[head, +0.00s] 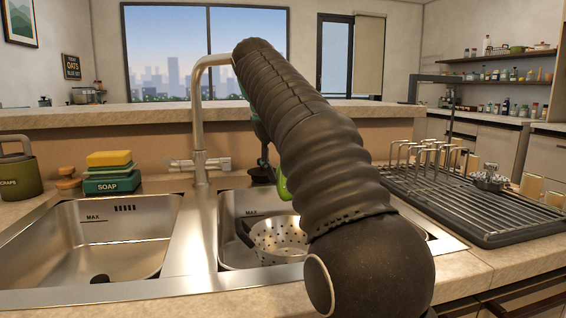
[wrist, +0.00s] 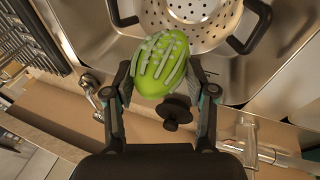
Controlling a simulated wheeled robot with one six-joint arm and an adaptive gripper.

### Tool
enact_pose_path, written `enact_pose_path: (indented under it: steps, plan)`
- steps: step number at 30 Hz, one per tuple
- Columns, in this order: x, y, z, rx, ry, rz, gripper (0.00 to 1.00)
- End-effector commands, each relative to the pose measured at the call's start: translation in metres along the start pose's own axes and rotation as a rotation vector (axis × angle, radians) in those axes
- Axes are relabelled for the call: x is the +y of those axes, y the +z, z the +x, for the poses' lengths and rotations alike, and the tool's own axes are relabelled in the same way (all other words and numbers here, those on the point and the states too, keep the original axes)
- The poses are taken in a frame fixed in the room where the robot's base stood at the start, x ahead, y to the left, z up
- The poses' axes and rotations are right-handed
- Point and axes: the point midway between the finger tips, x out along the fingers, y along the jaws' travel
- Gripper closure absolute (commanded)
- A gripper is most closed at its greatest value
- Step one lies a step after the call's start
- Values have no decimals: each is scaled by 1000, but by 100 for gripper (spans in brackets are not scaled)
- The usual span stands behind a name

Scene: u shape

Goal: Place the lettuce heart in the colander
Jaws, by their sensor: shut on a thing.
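The lettuce heart (wrist: 160,68) is a bright green oval with pale ribs. My gripper (wrist: 162,85) is shut on it, one finger on each side in the wrist view. In the head view a strip of the lettuce heart (head: 283,188) shows beside my arm, which hides most of it and the gripper. The pale perforated colander (head: 278,240) with dark handles sits in the right sink basin, partly hidden by my arm. In the wrist view the colander (wrist: 213,38) is at the top, and the lettuce heart overlaps its near rim. The lettuce heart is held higher than the colander.
The left basin (head: 95,245) is empty apart from a dark stopper. A tall faucet (head: 198,125) stands between the basins. A dark drying rack (head: 470,200) lies to the right. Soap and sponges (head: 110,172) stand behind the left basin. A raised ledge (head: 130,115) runs behind.

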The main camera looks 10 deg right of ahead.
Motion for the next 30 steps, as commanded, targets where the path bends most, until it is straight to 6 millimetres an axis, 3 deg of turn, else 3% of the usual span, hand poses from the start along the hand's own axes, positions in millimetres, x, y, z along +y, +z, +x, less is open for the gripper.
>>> enact_pose_path:
  steps: [30]
  plan:
    - [-30,17,92,1,0,1,100]
